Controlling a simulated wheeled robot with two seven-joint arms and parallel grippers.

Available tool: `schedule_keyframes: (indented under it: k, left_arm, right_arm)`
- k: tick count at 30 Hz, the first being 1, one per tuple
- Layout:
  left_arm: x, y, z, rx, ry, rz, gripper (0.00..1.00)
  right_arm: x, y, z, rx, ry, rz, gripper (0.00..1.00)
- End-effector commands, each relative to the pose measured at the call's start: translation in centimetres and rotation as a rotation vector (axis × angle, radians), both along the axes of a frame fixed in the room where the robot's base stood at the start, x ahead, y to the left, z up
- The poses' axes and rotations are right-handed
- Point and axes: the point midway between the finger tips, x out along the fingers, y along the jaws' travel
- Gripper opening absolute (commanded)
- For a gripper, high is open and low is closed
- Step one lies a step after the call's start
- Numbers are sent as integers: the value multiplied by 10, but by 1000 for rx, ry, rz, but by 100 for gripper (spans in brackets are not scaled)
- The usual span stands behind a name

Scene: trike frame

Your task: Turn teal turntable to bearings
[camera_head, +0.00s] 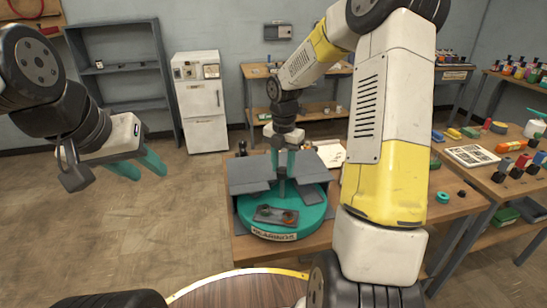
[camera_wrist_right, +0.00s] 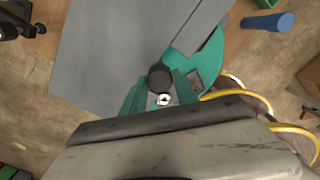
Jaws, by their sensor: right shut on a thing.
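The teal turntable (camera_head: 313,217) sits on a wooden bench. Grey panels divide its top, and a front rim label (camera_head: 273,235) appears to read BEARINGS. A small tray of round parts (camera_head: 276,215) lies in the front section, facing me. My right gripper (camera_head: 283,170) points down over the turntable's middle, shut on its dark central knob (camera_wrist_right: 160,77), which shows between the teal fingers (camera_wrist_right: 161,92) in the right wrist view. The turntable's far side is hidden by panels and gripper. My left gripper (camera_head: 147,173) is open and empty, in the air left of the bench.
My right arm covers the bench's right part. A teal ring (camera_head: 442,197) lies there. A side table at right holds a white tray (camera_head: 472,155), bottles and coloured parts. A white fridge (camera_head: 201,100) and grey shelf stand behind. A round wooden top (camera_head: 240,290) is in front.

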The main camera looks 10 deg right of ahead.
Motion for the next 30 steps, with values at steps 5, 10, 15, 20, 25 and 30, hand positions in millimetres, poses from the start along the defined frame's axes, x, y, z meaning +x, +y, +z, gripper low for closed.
schedule_keyframes:
  k: [5,10,15,20,25,30]
  left_arm:
    - [0,0,0,0,0,0,36]
    - [0,0,0,0,0,0,36]
    - [0,0,0,0,0,0,36]
    - [0,0,0,0,0,0,36]
    - [0,0,0,0,0,0,36]
    - [0,0,0,0,0,0,36]
  right_arm:
    - [2,-1,1,-1,-6,86,0]
    - [2,-1,1,-1,-6,171,0]
    - [2,-1,1,-1,-6,254,0]
    - [2,-1,1,-1,-5,322,0]
    - [2,-1,1,-1,-5,380,0]
    - [2,-1,1,-1,-5,418,0]
